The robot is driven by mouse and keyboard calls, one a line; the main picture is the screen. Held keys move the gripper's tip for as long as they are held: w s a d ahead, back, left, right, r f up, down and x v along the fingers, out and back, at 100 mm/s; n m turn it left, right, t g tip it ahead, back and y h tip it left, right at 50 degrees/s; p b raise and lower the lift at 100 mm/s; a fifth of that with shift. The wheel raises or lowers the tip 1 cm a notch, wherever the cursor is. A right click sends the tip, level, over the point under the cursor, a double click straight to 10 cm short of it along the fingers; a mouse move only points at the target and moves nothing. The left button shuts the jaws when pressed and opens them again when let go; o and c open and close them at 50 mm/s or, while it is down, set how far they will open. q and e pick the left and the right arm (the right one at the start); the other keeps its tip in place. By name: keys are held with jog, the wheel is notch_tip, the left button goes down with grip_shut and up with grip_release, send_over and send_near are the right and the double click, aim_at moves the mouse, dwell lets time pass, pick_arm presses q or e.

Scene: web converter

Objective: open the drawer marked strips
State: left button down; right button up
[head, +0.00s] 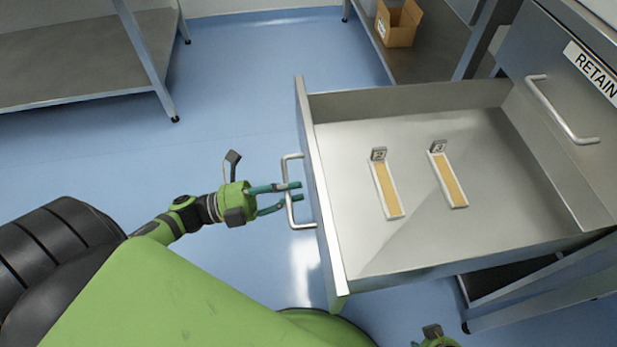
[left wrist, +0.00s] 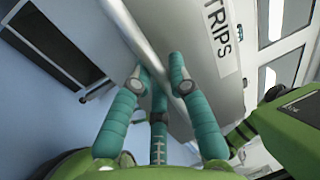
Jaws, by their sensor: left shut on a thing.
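The drawer (head: 400,273) stands pulled far out of its metal cabinet in the head view, with its inside in plain sight. Its front carries a label reading "TRIPS" as far as it shows in the left wrist view (left wrist: 222,40). A pale bar handle (head: 288,168) is on the drawer front. My left gripper (head: 298,191) is shut on this handle, its teal fingers at the bar. In the left wrist view the fingers (left wrist: 158,72) reach up to the drawer front. Part of my right gripper (head: 433,337) shows at the bottom edge of the head view; its fingers are unclear.
Two strips numbered 2 (head: 387,190) and 3 (head: 448,180) lie in the drawer. A closed drawer labelled "RETAIN" (head: 545,70) is at the upper right. A metal table (head: 80,75) stands at the upper left. An open cardboard box (head: 398,25) sits on a low shelf. Blue floor is clear around the gripper.

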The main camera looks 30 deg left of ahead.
pick_arm(q)
jog(key=shift+s+a, duration=0.3)
jog(key=shift+a, duration=0.15)
jog(key=c, duration=1.2)
grip_release()
jog(key=shift+o, duration=0.2)
jog(key=v, duration=1.2)
